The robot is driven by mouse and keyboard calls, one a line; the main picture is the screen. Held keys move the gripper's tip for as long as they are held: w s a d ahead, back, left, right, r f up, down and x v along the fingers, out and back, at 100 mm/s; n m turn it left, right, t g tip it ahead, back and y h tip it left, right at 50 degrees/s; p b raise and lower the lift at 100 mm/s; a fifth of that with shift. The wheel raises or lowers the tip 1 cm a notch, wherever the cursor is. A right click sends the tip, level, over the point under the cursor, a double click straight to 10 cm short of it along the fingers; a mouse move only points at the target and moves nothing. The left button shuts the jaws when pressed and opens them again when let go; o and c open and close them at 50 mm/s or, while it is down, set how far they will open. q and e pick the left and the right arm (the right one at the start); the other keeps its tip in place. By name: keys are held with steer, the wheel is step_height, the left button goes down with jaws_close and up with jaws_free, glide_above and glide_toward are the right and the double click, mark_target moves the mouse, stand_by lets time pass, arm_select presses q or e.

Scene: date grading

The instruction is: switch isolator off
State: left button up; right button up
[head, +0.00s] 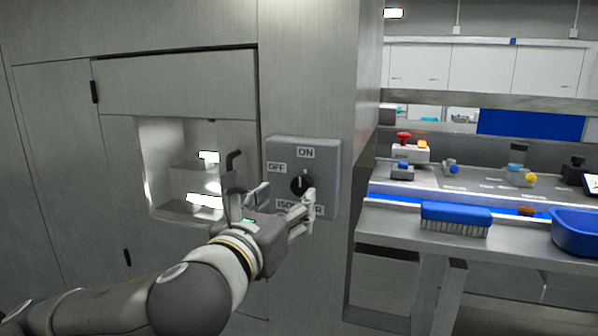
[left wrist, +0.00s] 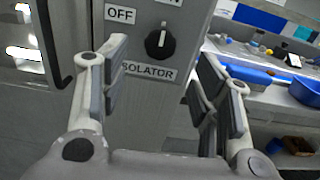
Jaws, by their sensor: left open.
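The isolator (head: 327,165) is a grey box on the steel cabinet's face, labelled ON at top, OFF at left and ISOLATOR below. Its black rotary knob (head: 300,186) has a white mark pointing up towards ON. The knob (left wrist: 160,43) also shows in the left wrist view, above and between the fingers, with its mark up. My left gripper (head: 281,203) is open and empty, just in front of the isolator's lower part. Its fingers partly cover the ISOLATOR label in the head view. The left wrist view shows the fingers (left wrist: 161,68) spread apart, not touching the knob. My right gripper is out of view.
A dark hooked handle (head: 234,160) sticks out left of the isolator, close to my left gripper, beside a lit recess (head: 165,165). At right, a bench holds a blue brush (head: 456,215), a blue tub (head: 575,232) and a red-button box (head: 410,153).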

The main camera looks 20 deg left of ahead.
mark_target(300, 189)
arm_select(q)
steer(key=w+p, duration=0.1)
steer(key=w, duration=0.6)
steer(key=shift+w+d+p, duration=0.15)
steer(key=shift+p, duration=0.2)
steer(key=shift+f, duration=0.1)
steer(key=c, duration=1)
steer(key=shift+c, duration=0.2)
